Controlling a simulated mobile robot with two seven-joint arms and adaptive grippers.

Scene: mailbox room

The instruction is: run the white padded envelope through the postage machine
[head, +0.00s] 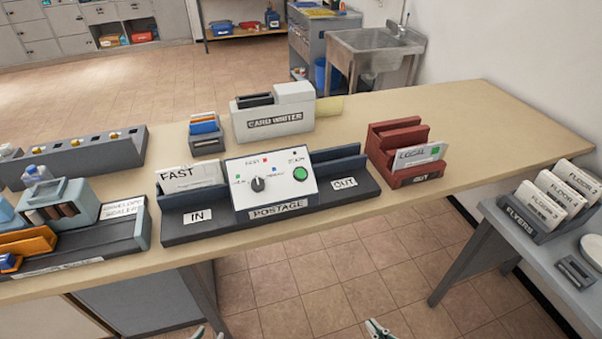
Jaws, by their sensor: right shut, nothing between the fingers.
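A white envelope (187,177) marked FAST stands upright in the slot at the IN end of the postage machine (277,208). I cannot tell whether it is padded. The machine has a white panel with a dark knob (258,184) and a round green button (300,174). Its OUT end (344,184), on the right, is empty. My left gripper (209,334) shows only its tips at the bottom edge, apart and empty, below the machine. My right gripper (377,328) is shut and empty at the bottom edge, in front of the table. Neither touches anything.
A red OUT rack (410,140) holds a white envelope (419,155) marked LOCAL. A card writer (273,119) and a card holder (204,137) stand behind the machine. An envelope sealer (124,222) is on the left. The table's right end is clear. A flyer rack (533,220) stands on a side table.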

